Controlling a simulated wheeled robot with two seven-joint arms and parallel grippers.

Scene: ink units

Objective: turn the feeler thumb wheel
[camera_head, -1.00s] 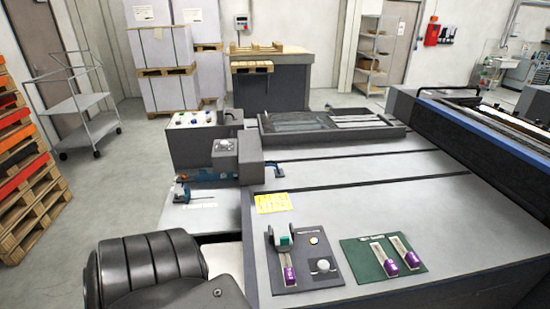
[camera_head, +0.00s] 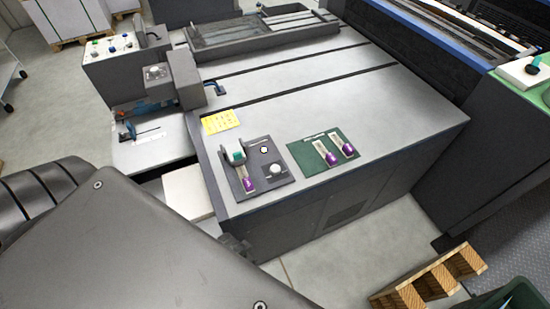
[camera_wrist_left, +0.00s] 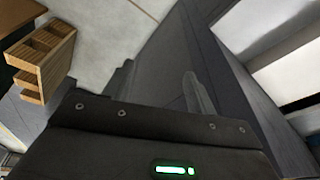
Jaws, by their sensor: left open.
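No thumb wheel can be made out for certain. A small dark and blue device (camera_head: 128,130) stands on the pale side ledge (camera_head: 150,148) of the press. A grey block unit (camera_head: 183,80) with a blue lever (camera_head: 216,88) stands behind it. A grey and teal device (camera_head: 237,154) sits on a dark plate with a purple-ended strip and a pale round knob (camera_head: 276,169). My left gripper (camera_wrist_left: 160,85) is open in the left wrist view, its fingers apart with nothing visible between them. My left arm covers the lower left of the head view. My right gripper is not seen.
A green plate (camera_head: 325,159) with purple-ended strips and a yellow label (camera_head: 220,121) lie on the grey press top (camera_head: 300,105). A wooden pallet (camera_head: 430,285) stands on the floor at lower right, beside a green bin (camera_head: 515,298).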

